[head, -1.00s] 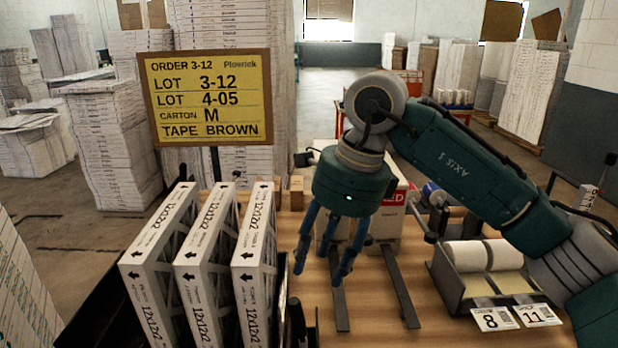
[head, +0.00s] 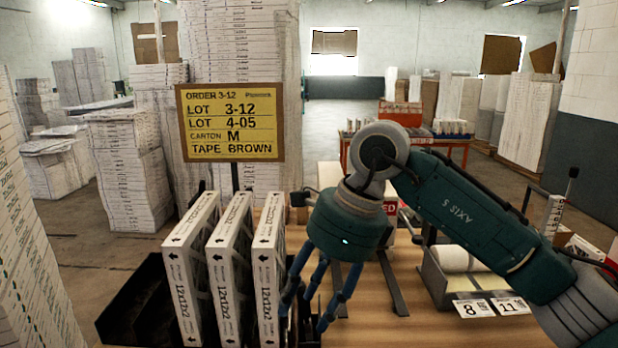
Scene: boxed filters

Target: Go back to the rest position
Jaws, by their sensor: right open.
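My right gripper (head: 316,303) shows in the head view, its blue fingers spread apart and pointing down. It hangs just right of three upright white boxed filters marked 12x12x2, the left one (head: 190,268), the middle one (head: 229,265) and the right one (head: 267,270). It holds nothing that I can see, and its fingers overlap dark parts beside the right filter. My right arm (head: 465,205) reaches in from the right edge. My left gripper is out of view.
A yellow order sign (head: 232,122) stands behind the filters. A carton (head: 392,205) is partly hidden behind my right gripper. A holder with rolls (head: 440,278) and cards 8 and 11 sits at right on the wooden bench (head: 385,325). Tall filter stacks (head: 130,165) stand beyond.

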